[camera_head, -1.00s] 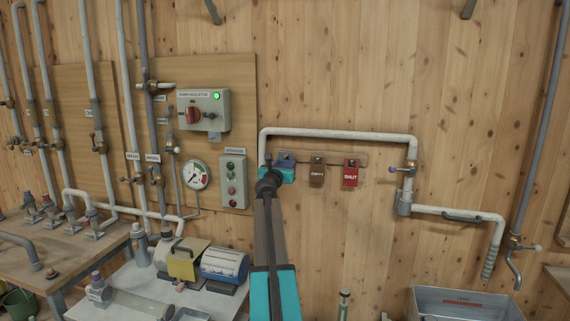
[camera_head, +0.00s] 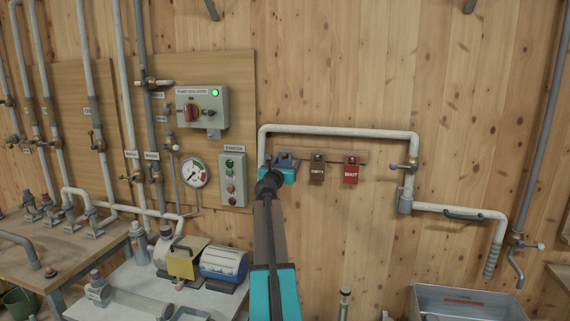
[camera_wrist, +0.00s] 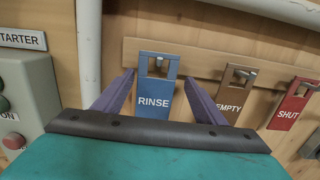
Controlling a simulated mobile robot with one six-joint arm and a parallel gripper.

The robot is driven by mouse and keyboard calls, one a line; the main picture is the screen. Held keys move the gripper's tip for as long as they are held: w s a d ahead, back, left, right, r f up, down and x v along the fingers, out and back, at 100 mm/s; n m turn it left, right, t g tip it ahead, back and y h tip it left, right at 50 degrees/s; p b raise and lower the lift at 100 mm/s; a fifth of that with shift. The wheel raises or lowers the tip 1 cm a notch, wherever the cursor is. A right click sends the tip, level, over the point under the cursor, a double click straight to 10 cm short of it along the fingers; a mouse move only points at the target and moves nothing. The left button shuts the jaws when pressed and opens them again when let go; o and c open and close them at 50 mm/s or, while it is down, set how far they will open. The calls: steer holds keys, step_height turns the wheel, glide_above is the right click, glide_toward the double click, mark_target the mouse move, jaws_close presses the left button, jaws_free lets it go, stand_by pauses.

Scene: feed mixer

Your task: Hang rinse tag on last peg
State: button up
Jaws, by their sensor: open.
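The blue RINSE tag (camera_wrist: 154,92) is at the left end of the peg rail (camera_wrist: 205,62), upright, with a peg showing in its top opening. In the wrist view my gripper (camera_wrist: 160,88) is open, one purple finger on each side of the tag, with visible gaps and no clear contact. In the head view my gripper (camera_head: 283,163) is at the rail's left end and largely covers the tag. To the right hang the brown EMPTY tag (camera_head: 317,171) and the red SHUT tag (camera_head: 351,172), each on its own peg.
A white pipe (camera_head: 340,131) runs above the rail and down on its left, close to my gripper. The green-buttoned starter box (camera_head: 232,180) is left of that. A valve (camera_head: 403,167) stands right of the rail. Bare wooden wall lies below the tags.

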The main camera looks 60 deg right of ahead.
steer(key=b+v, duration=0.2)
steer(key=v, duration=1.1)
steer(key=shift+w+r, duration=0.2)
steer(key=shift+r, duration=0.15)
steer(key=shift+a, duration=0.1)
